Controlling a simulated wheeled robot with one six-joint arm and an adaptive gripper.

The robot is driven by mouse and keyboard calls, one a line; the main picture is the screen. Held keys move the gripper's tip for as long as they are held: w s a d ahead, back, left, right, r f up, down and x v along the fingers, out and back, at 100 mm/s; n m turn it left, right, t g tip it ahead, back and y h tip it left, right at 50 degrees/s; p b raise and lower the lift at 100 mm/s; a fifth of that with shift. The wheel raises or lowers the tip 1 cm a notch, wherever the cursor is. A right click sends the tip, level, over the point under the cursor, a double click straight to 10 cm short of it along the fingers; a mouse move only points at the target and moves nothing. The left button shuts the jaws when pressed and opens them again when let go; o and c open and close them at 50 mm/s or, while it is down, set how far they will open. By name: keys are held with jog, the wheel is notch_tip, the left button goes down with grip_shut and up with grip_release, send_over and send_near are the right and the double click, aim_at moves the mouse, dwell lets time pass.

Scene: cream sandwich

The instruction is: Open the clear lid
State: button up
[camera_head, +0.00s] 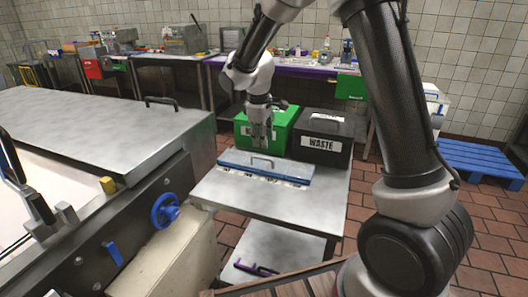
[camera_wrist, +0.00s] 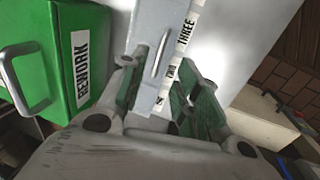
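A long, low container with a bluish lid (camera_head: 285,169) lies on the steel table, and the lid looks shut. Its handle (camera_head: 262,159) stands up from the lid near the middle; in the wrist view the handle (camera_wrist: 161,56) shows ahead of my fingers. A white label strip (camera_wrist: 178,55) reading "THREE" and "TWO" runs along the container's edge. My gripper (camera_head: 262,142) hangs above and just behind the container, pointing down. In the wrist view my gripper (camera_wrist: 167,80) has its green-padded fingers spread apart with nothing held. It looks apart from the handle.
A green "REWORK" box (camera_wrist: 82,40) stands behind the container; it also shows in the head view (camera_head: 281,117). A black "WASTE" box (camera_head: 322,131) stands to its right. The steel tabletop (camera_head: 270,205) is clear in front. A large machine with a blue knob (camera_head: 165,210) is at left.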

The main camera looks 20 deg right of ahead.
aim_at(264, 159)
jog(key=f, duration=0.5)
jog(key=w+d+f, duration=0.1)
jog(key=f, duration=0.1)
jog(key=shift+w+f, duration=0.1)
jog(key=shift+f, duration=0.15)
grip_shut()
